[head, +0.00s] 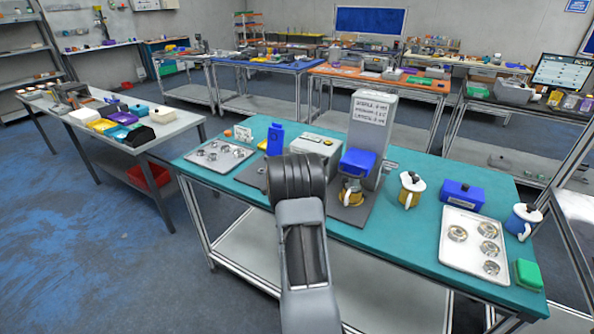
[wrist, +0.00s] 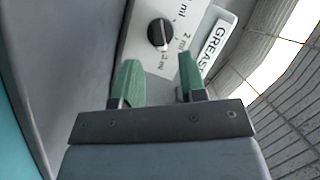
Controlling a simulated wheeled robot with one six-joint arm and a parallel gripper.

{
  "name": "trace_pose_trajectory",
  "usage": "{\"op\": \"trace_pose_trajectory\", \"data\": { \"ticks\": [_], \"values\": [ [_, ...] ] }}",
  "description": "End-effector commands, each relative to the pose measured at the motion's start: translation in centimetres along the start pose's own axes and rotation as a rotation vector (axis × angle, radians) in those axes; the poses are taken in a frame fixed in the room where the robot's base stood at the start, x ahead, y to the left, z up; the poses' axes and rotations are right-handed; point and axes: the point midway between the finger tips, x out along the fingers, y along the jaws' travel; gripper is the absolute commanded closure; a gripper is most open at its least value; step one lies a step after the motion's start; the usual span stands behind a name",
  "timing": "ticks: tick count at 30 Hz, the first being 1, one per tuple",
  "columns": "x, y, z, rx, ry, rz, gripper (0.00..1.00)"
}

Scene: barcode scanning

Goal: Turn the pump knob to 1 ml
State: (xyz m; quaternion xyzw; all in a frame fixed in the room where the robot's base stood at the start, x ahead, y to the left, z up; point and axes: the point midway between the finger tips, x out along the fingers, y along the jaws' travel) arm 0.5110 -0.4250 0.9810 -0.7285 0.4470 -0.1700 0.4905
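In the wrist view, a round black pump knob (wrist: 160,33) with a pale pointer mark sits on a light grey panel (wrist: 140,45). I cannot tell for sure which mark the pointer faces. My gripper (wrist: 158,62) has two green fingers set apart with nothing between them. The knob lies just beyond the fingertips, roughly centred between them and apart from them. In the head view my arm hides the gripper and the knob.
A white GREASE label (wrist: 218,42) lies right of the knob. In the head view, a tall grey machine (head: 374,115) with a blue part stands on the teal table (head: 400,240).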

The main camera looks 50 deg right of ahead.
Motion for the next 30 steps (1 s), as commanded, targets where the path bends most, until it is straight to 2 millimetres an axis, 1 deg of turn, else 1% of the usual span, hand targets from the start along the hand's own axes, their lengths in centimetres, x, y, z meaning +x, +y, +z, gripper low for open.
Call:
{"op": "trace_pose_trajectory", "data": {
  "ticks": [1, 3, 9, 15, 23, 30],
  "values": [
    [0.8, -0.1, 0.0, -0.001, -0.001, 0.002, 0.62],
    [1.8, -0.1, 0.0, -0.001, -0.001, 0.000, 0.62],
    [3.7, 0.0, 0.0, -0.001, -0.001, 0.000, 0.62],
    [4.5, 0.0, 0.0, -0.001, -0.001, 0.000, 0.62],
    [4.5, 0.0, 0.0, -0.001, -0.001, 0.000, 0.62],
    [4.5, 0.0, 0.0, -0.001, -0.001, 0.000, 0.84]
  ]
}}
